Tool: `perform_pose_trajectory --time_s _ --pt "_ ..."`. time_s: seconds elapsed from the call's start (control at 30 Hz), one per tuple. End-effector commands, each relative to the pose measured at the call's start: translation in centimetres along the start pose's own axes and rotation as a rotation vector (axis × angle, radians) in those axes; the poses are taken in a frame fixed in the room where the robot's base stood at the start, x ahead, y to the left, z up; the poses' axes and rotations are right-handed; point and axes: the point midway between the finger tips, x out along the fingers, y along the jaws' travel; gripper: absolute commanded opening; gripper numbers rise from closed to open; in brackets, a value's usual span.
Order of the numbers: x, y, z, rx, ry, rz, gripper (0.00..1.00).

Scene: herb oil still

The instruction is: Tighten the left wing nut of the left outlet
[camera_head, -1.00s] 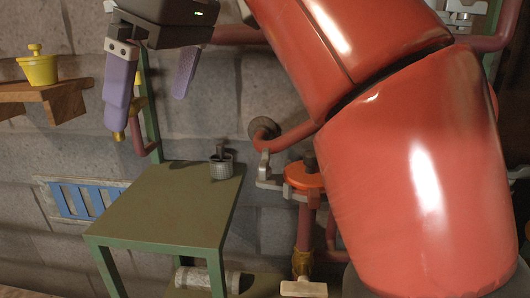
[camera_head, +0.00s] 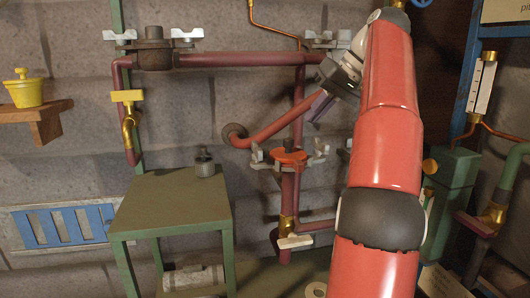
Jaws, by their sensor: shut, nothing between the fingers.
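At the upper left, a dark flange (camera_head: 155,54) sits on the red-brown pipe above the brass tap (camera_head: 128,122), with a pale wing nut on each side. It appears to be the left outlet. Its left wing nut (camera_head: 119,37) has wings spread roughly level in this view, and the right wing nut (camera_head: 187,36) looks similar. How tight either is cannot be told. My gripper (camera_head: 319,105) is well to the right, beside the middle pipe, with its purple fingers shut and empty. It touches neither wing nut, and my red arm partly hides it.
Another flange with wing nuts (camera_head: 328,40) is at top centre, and an orange one (camera_head: 289,157) is lower. A green table (camera_head: 165,205) holds a small metal cup (camera_head: 204,165). A shelf (camera_head: 45,122) bears a yellow pot (camera_head: 24,90). Wall space at left centre is free.

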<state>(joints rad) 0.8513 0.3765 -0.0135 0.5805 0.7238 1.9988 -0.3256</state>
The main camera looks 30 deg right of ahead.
Motion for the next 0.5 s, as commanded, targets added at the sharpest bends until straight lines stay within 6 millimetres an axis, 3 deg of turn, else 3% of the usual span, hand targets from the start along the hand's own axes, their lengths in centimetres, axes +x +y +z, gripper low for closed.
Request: perform_pose_trajectory --time_s 0.27,0.5 --pt "1.8 0.1 0.0 0.006 0.001 -0.003 0.0" --pt "6.2 0.2 0.2 0.004 -0.002 -0.003 0.0"
